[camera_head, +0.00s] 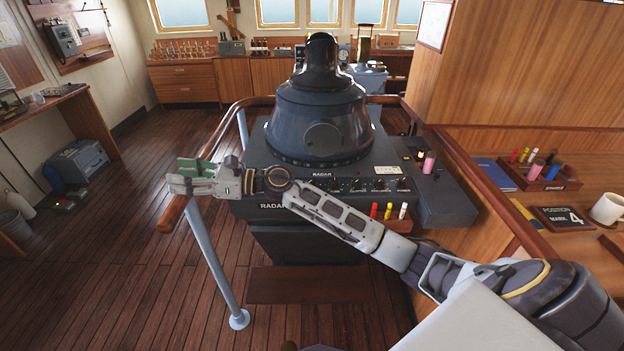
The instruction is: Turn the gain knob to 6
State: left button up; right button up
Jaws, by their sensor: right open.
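The dark radar console (440,200) stands in the middle, with a row of small black knobs on its front panel. The leftmost visible knob (334,185) is just above my right forearm, and its label is hidden. Labels under the knobs further right look like CLUTTER, BRILLIANCE and POWER. I cannot read GAIN or any dial setting. My right arm crosses in front of the console from the lower right. Its gripper (178,176) is open and empty, left of the panel by the wooden handrail, apart from the knobs. My left gripper is out of view.
A wooden handrail (174,213) on a pale post (217,265) runs at the console's left. Red, yellow and white markers (388,211) stand below the panel. A desk at right holds a white mug (607,208) and a marker tray (545,184).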

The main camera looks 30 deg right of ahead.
jog(key=n+g, duration=0.1)
jog(key=n, duration=0.1)
jog(key=n+g+h, duration=0.8)
jog(key=n+h, duration=0.4)
jog(key=h, duration=0.5)
send_over(312, 180)
notch_tip(312, 180, down, 4)
jog(key=r, duration=0.1)
jog(key=shift+s+d+f, duration=0.2)
jog(key=shift+s+f, duration=0.05)
jog(key=shift+s, duration=0.1)
jog(key=shift+f, duration=0.1)
jog(key=shift+w+a+f+p, duration=0.15)
jog(key=shift+f+p, duration=0.45)
jog(key=shift+f, duration=2.85)
jog(key=shift+w+a+f+p, duration=0.1)
jog(key=shift+f+p, duration=0.5)
jog(key=shift+f, duration=2.8)
jog(key=shift+c, duration=0.3)
